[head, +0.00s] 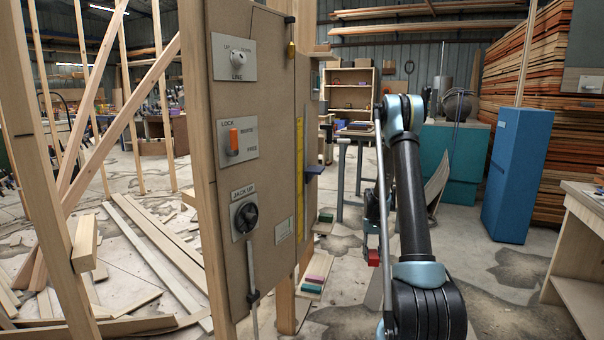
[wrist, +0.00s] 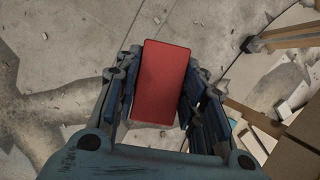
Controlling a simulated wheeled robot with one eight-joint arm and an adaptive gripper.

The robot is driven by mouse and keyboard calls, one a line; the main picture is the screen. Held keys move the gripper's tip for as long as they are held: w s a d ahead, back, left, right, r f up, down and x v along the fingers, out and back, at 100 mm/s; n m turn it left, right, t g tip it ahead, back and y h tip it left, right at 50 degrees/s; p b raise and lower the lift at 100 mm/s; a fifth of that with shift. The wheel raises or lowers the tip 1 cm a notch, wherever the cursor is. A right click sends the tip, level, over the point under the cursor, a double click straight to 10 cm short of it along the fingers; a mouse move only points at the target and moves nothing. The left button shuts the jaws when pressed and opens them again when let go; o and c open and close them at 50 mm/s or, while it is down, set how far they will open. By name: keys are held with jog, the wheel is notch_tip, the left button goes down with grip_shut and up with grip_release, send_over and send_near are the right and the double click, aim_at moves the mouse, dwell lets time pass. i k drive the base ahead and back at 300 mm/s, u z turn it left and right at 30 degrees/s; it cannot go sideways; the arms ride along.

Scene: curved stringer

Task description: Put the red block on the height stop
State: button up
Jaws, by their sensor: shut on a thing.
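The red block (wrist: 163,82) is between the two fingers of my gripper (wrist: 161,88) in the wrist view, above the concrete floor. In the head view the red block (head: 374,257) shows small below my gripper (head: 374,238), right of the panel and apart from it. My gripper is shut on the block. A dark blue ledge (head: 315,170) sticks out at the panel's right edge, beside a yellow scale; it looks like the height stop. Its top looks bare. The gripper is lower in the picture and to the right of it.
The upright panel (head: 270,120) carries a LINE knob, an orange LOCK switch and a JACK UP dial. Coloured blocks (head: 317,270) lie low behind it. Timber framing and loose boards fill the left. A blue cabinet (head: 518,175) and a bench (head: 575,240) stand right.

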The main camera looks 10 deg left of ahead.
aim_at(317, 167)
jog(key=i, duration=1)
jog(key=u, duration=0.05)
